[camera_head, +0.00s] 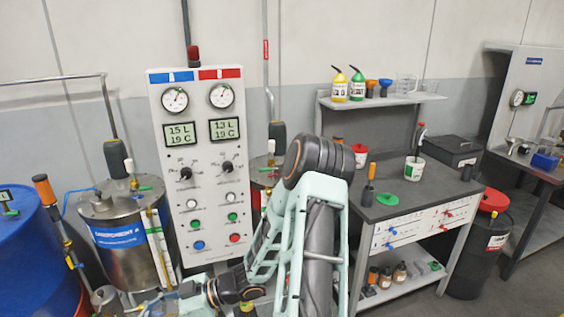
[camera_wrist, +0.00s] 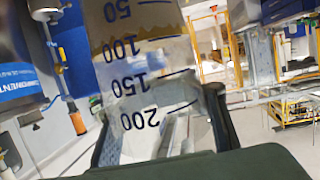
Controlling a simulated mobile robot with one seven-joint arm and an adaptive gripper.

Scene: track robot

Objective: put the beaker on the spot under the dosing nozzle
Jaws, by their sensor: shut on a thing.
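The beaker (camera_wrist: 140,65) is clear, with blue volume marks. It fills the middle of the wrist view, its higher marks toward the picture's bottom. My gripper (camera_wrist: 162,125) is shut on it, with a dark finger on each side. A yellowish band shows on or through the glass; I cannot tell whether it is liquid. In the head view my arm reaches down in front of the white control panel, and the beaker cannot be made out there. I cannot make out the dosing nozzle or the spot under it in either view.
The control panel (camera_head: 204,215) stands close behind my arm. A steel drum (camera_head: 122,245) and blue drum (camera_head: 28,250) are left of it. The workbench (camera_head: 445,182) at right bears several items, below a shelf (camera_head: 385,100) with bottles. A black drum (camera_head: 480,260) stands beside it.

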